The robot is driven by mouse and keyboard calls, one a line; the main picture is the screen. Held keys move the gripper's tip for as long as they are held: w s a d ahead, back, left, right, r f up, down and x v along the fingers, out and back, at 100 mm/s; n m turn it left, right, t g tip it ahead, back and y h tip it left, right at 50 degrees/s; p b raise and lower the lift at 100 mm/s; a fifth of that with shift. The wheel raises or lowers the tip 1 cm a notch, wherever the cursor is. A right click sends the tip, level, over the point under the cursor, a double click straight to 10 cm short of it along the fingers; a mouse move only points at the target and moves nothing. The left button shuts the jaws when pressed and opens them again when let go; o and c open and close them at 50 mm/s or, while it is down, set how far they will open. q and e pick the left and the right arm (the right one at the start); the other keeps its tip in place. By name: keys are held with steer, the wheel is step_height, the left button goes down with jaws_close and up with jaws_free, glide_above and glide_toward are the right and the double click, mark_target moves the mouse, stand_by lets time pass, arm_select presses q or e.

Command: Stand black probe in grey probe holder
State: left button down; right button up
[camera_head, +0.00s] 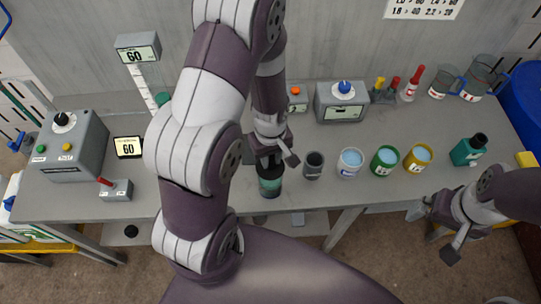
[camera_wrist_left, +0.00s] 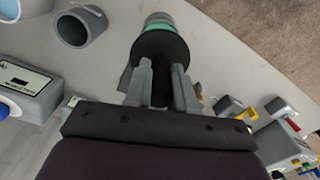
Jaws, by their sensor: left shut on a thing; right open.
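My left gripper (camera_head: 270,158) is shut on a dark upright piece, which I take to be the black probe. In the left wrist view the black stem (camera_wrist_left: 173,84) is between the fingers (camera_wrist_left: 162,88), above a wide black disc (camera_wrist_left: 160,46). Beyond the disc is a teal-banded body (camera_head: 269,184); I cannot tell whether it is part of the probe or a separate jar. A grey, dark-mouthed cup (camera_head: 313,166), likely the grey probe holder, stands upright just right of it, apart from the gripper. My right gripper (camera_head: 437,226) is open and empty at the front right.
Behind are a grey box with a blue knob (camera_head: 342,101) and a small rack with yellow and red handles (camera_head: 384,93).

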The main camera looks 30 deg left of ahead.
arm_select(q)
steer(key=shift+r+p, duration=2.25)
steer(key=shift+r, duration=0.25)
steer(key=shift+f, duration=0.1)
